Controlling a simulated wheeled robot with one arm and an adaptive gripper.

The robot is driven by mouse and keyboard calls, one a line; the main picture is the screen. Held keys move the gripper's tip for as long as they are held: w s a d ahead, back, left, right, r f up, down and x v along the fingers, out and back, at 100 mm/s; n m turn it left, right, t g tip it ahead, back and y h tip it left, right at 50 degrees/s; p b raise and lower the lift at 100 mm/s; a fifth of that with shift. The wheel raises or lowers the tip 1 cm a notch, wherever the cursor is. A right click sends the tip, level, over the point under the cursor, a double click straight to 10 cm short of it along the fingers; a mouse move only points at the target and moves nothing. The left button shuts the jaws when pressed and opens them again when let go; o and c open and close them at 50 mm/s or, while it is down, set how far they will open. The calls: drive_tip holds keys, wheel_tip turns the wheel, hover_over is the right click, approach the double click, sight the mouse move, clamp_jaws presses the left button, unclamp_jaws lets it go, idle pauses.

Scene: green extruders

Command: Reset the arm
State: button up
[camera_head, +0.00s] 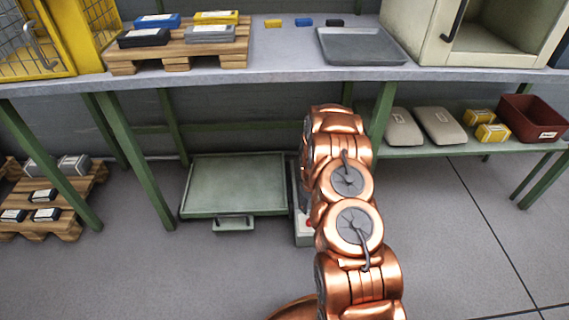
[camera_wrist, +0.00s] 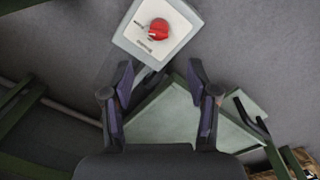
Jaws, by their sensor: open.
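My gripper (camera_wrist: 161,82) is open and empty in the wrist view, its two dark fingers spread apart. Beyond the fingers is a pale box with a red knob (camera_wrist: 158,29), at the top of the wrist view. A green platform (camera_wrist: 160,122) lies beyond and between the fingers. In the head view my copper arm reaches forward over the floor, and its far end hides part of the area beside the platform (camera_head: 236,184). My gripper is hidden behind the arm in the head view.
A grey bench (camera_head: 280,75) on green legs spans the back. It bears a wooden pallet (camera_head: 180,50) with boxes, a grey tray (camera_head: 360,47) and a cream cabinet (camera_head: 475,55). A lower shelf (camera_head: 425,152) at right holds packages and a red bin (camera_head: 532,118). Floor at right front is clear.

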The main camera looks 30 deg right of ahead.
drive_tip(key=s+a+r+p, duration=0.3)
drive_tip(key=a+r+p, duration=0.2)
drive_tip(key=r, duration=1)
drive_tip(key=s+a+r+m+p, duration=0.1)
drive_tip(key=s+a+r+p, duration=0.3)
drive_tip(key=r, duration=1.1)
drive_tip(key=s+a+r+p, duration=0.2)
drive_tip(key=a+r+p, duration=0.45)
drive_tip(key=r, duration=0.85)
drive_tip(key=s+a+r+m+g+p, duration=0.1)
drive_tip(key=s+a+r+p, duration=0.3)
drive_tip(key=s+r, duration=1)
drive_tip(key=s+a+r+m+g+p, duration=0.1)
drive_tip(key=s+a+r+p, duration=0.2)
drive_tip(key=s+r+p, duration=0.8)
drive_tip(key=s+r, duration=0.4)
drive_tip(key=shift+a+y, duration=0.3)
drive_tip(key=shift+a, duration=0.1)
